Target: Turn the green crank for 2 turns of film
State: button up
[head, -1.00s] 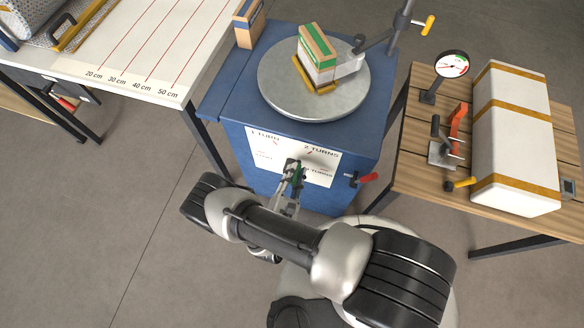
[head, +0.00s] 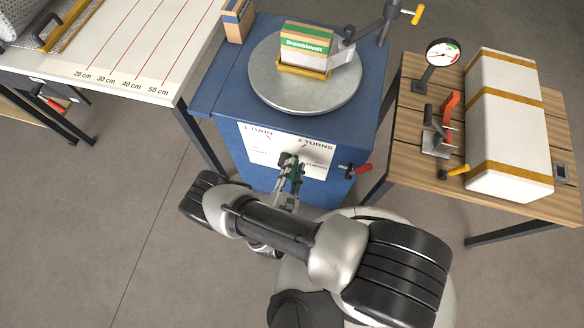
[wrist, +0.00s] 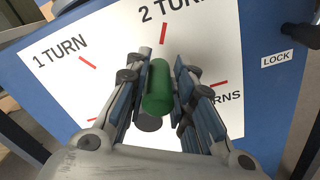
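The green crank (wrist: 158,90) shows as a green handle over a white dial sheet on the blue stand's front. In the head view my gripper (head: 292,166) is at the crank (head: 295,170), partly hiding the dial sheet (head: 316,158). Marks for 1 turn and 2 turns are readable; lower marks are partly covered. A green-striped box (head: 307,42) stands on the round grey turntable (head: 275,92).
A red-handled lever (head: 357,170) is right of the dial, near the LOCK label (wrist: 276,59). A post with a yellow handle (head: 417,14) rises behind the turntable. A wooden table (head: 405,160) at right holds a gauge (head: 443,52) and white package (head: 507,115).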

jog(key=shift+o, duration=1.1)
jog(key=shift+s+d, duration=0.1)
jog(key=shift+d, duration=0.15)
jog(key=shift+a, duration=0.15)
jog(key=shift+a, duration=0.1)
jog(key=shift+s+a, duration=0.1)
jog(key=shift+s, duration=0.1)
jog(key=v, duration=1.1)
jog(key=shift+s, duration=0.25)
jog(key=shift+r, duration=0.15)
